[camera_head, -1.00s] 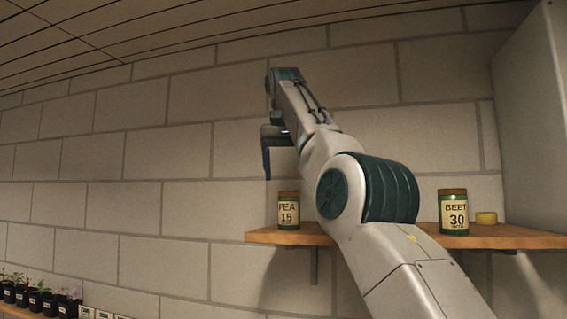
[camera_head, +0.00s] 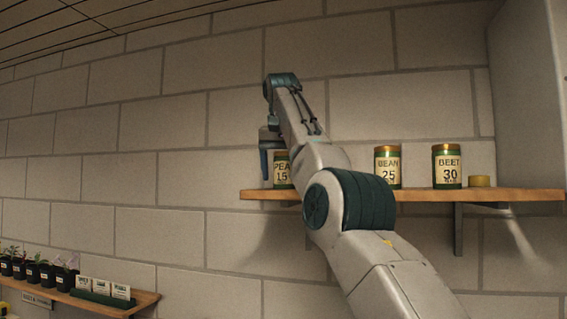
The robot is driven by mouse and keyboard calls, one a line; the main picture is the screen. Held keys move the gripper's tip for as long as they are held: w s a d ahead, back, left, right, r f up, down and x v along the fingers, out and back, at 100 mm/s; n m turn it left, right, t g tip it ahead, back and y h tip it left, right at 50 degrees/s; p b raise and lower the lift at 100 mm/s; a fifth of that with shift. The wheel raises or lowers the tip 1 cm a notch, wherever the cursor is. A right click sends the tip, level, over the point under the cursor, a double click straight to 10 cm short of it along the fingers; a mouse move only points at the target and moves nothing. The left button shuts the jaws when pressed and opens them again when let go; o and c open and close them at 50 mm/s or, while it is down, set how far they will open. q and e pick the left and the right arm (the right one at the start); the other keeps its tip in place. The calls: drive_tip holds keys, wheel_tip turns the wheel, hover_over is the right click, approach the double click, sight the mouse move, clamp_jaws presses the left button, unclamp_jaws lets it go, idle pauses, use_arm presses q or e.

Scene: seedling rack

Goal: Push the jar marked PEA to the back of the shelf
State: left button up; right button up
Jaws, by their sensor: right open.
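The jar marked PEA (camera_head: 283,173), with a cream label reading 15, stands upright near the left end of the wooden shelf (camera_head: 480,195). My right arm hides part of its right side. My right gripper (camera_head: 265,164) is at the jar's left in the picture, with its fingers pointing down at about the jar's height. I see no jar between its fingers, and cannot tell whether a finger touches the jar. My left gripper is not in view.
Jars marked BEAN (camera_head: 388,168) and BEET (camera_head: 447,167) stand to the right on the same shelf, with a small yellow round thing (camera_head: 480,181) beside BEET. A tall pale panel (camera_head: 525,95) bounds the right. Potted seedlings (camera_head: 35,271) stand lower left.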

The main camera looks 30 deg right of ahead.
drive_tip(key=shift+d+f, duration=0.1)
drive_tip(key=shift+f, duration=0.25)
